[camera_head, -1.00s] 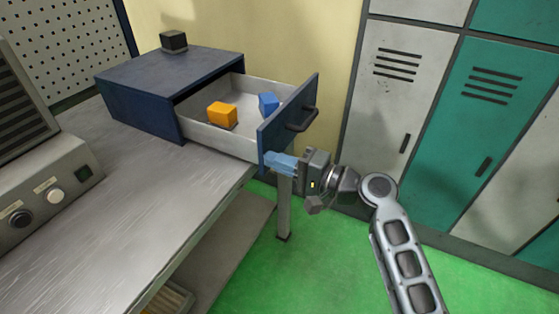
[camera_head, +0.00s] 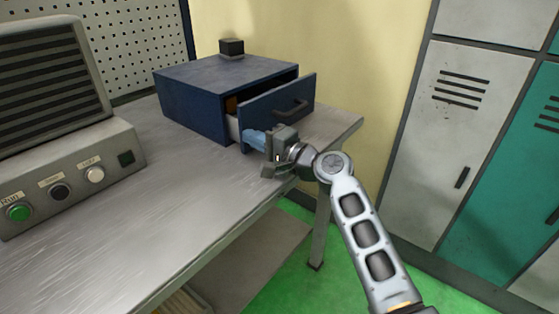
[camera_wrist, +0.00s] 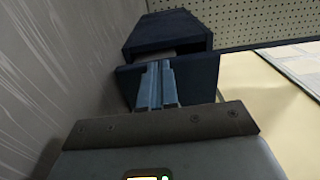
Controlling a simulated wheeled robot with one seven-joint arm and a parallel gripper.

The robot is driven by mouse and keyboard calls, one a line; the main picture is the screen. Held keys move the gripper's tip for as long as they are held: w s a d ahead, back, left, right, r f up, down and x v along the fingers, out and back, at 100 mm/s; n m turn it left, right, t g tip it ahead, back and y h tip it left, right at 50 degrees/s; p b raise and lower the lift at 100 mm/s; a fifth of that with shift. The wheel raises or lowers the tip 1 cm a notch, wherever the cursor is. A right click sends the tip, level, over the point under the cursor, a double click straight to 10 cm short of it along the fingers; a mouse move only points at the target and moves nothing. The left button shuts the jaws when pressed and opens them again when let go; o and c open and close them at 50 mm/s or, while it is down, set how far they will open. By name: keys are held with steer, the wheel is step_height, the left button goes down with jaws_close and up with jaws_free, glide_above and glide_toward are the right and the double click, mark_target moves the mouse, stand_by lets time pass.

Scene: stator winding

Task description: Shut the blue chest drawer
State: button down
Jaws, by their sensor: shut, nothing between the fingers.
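The blue chest (camera_head: 215,88) stands on the workbench, and its drawer is partly open. Part of an orange block (camera_head: 231,104) shows inside the drawer through the gap. My gripper (camera_head: 256,141) is shut and empty, with its blue fingers at the lower left part of the drawer front. In the wrist view the fingers (camera_wrist: 155,88) reach to the drawer front (camera_wrist: 195,80), seemingly touching it; the chest (camera_wrist: 168,33) is behind.
A small black box (camera_head: 231,47) sits on top of the chest. A control panel with buttons (camera_head: 70,180) stands at the left of the workbench (camera_head: 190,190). Lockers (camera_head: 460,130) stand at the right. The bench top in front of the chest is clear.

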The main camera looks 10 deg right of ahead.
steer(key=b+x, duration=0.2)
steer(key=x, duration=0.3)
steer(key=shift+f, duration=0.1)
steer(key=shift+w+a, duration=0.1)
steer(key=shift+w, duration=0.05)
steer(key=shift+a+r, duration=0.1)
steer(key=shift+r, duration=0.2)
steer(key=shift+a+r, duration=0.1)
